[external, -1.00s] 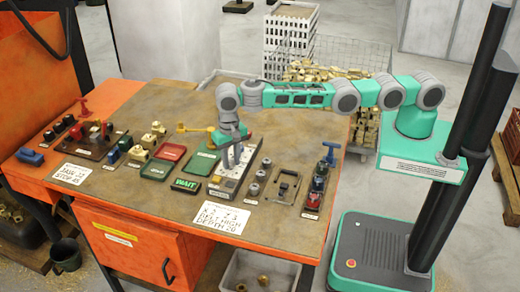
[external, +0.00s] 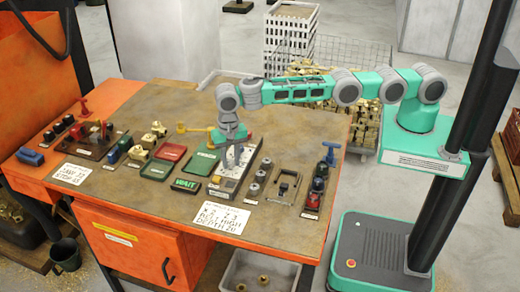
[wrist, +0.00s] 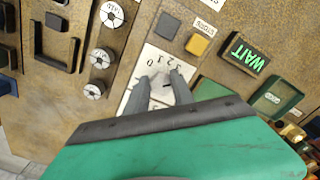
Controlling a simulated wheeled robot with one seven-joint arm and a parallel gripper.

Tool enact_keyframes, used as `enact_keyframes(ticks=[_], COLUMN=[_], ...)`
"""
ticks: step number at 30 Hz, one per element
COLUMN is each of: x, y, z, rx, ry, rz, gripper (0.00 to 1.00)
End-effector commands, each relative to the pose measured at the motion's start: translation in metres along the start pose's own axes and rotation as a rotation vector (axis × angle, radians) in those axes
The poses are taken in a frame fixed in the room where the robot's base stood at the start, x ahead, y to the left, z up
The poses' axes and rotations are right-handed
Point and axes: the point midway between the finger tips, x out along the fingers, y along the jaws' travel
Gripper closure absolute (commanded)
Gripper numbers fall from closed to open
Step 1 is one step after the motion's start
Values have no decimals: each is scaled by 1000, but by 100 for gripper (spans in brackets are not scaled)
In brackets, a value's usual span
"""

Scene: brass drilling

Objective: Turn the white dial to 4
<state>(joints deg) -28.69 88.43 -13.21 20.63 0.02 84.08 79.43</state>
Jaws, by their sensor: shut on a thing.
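The white dial (wrist: 160,82) sits on a pale plate (wrist: 150,60) printed with numbers; 0, 1, 2 and 3 show in an arc above it in the wrist view. My gripper (wrist: 161,80) has its two grey fingers down on either side of the dial and is shut on it. The fingers and the green wrist body hide much of the dial and plate, so I cannot read the pointer's setting. In the external view my gripper (external: 232,165) reaches down onto the same plate (external: 222,187), with the dial hidden by the fingers.
A column of small round knobs (wrist: 103,57) stands left of the plate in the wrist view, with a dark bracket (wrist: 57,42) beyond. A yellow button (wrist: 197,44) and the green WAIT sign (wrist: 245,55) lie to the right. A written card (external: 217,218) lies at the bench front.

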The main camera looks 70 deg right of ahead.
Motion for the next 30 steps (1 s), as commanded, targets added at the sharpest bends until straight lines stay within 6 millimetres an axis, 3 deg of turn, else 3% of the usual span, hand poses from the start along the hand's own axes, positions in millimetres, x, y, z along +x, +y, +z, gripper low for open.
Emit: enact_keyframes(ticks=[1,2,9,17,23,25,30], x=[0,0,0,-2,-32,-23,-31], y=[0,0,0,0,0,2,8], z=[0,0,0,0,0,0,2], rx=[1,1,0,-1,0,0,0], ry=[0,0,0,0,1,0,1], rz=[1,1,1,0,-4,-2,-3], gripper=[100,69,49,49,49,49,49])
